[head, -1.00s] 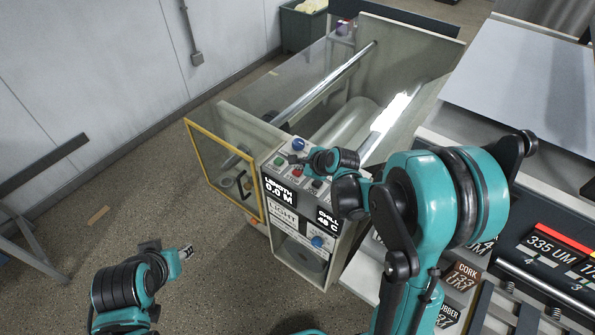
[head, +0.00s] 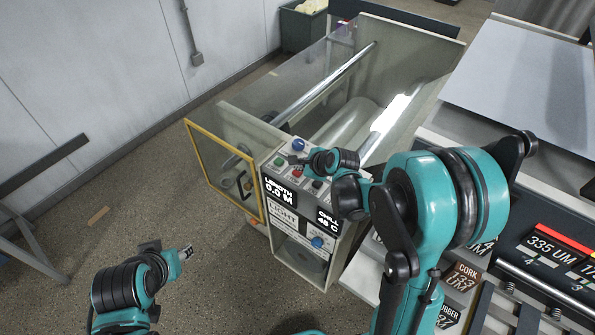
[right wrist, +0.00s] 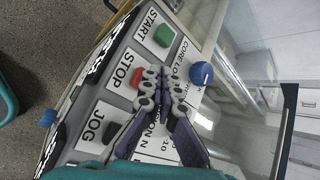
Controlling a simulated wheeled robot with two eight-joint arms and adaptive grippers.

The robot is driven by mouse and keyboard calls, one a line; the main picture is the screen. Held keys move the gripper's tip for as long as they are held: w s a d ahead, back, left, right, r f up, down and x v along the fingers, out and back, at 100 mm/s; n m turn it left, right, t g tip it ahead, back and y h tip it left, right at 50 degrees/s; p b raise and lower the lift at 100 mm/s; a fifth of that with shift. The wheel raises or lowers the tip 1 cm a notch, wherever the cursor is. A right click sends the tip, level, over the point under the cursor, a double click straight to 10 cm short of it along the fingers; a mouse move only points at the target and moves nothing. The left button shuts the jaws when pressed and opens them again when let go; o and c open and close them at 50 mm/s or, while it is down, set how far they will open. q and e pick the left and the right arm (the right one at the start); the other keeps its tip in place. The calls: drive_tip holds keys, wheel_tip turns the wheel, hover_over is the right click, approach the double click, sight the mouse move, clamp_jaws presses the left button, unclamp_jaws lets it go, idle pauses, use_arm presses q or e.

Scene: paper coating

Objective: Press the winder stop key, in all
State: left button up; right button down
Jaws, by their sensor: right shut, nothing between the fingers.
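The winder's key panel (head: 270,170) is on the top front of the glass-sided machine. The red key also shows in the head view (head: 297,172). My right gripper (right wrist: 157,80) is shut and empty, its tips over the panel just right of the red key. I cannot tell whether they touch it. My left gripper (head: 187,253) hangs over the floor at lower left, away from the panel; its finger gap is unclear.
A blue knob (right wrist: 201,73) stands close to the right gripper's tips. A yellow-framed clear guard (head: 222,170) is at the panel's left. Another blue knob (head: 317,242) is lower on the front. Open floor (head: 130,200) lies to the left.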

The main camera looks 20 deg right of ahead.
sight(299, 173)
drive_tip(key=shift+f+b, duration=0.8)
drive_tip(key=shift+b, duration=0.05)
idle(0.6)
drive_tip(key=shift+r, duration=0.1)
drive_tip(key=shift+r+p, duration=0.65)
drive_tip(key=shift+r, duration=0.1)
drive_tip(key=shift+r+p, duration=1.9)
drive_tip(key=shift+r, duration=0.7)
drive_tip(key=shift+f, duration=0.1)
